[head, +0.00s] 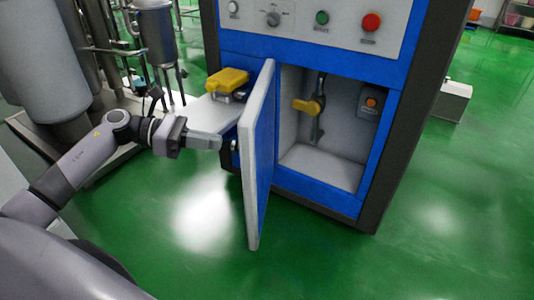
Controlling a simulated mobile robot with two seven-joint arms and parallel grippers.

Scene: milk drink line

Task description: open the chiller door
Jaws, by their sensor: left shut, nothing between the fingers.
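The chiller door (263,165) stands swung open, out from the blue-fronted chiller cabinet (325,68). It is hinged at the left of the lit compartment (322,177), whose inside shows. My left gripper (219,143) is at the left, on the outer side of the door, with its fingers shut and empty. Its tips are close to a dark part on that side, perhaps the handle (235,152). I cannot tell whether they touch it. Most of the door's outer face is hidden. My right gripper is out of view.
In the compartment are a yellow lever (310,105) and a small box with an orange button (370,102). A yellow-topped device (228,81) sits left of the door. Above is a control panel (305,20). Steel tanks (155,35) stand at the left. The green floor in front is clear.

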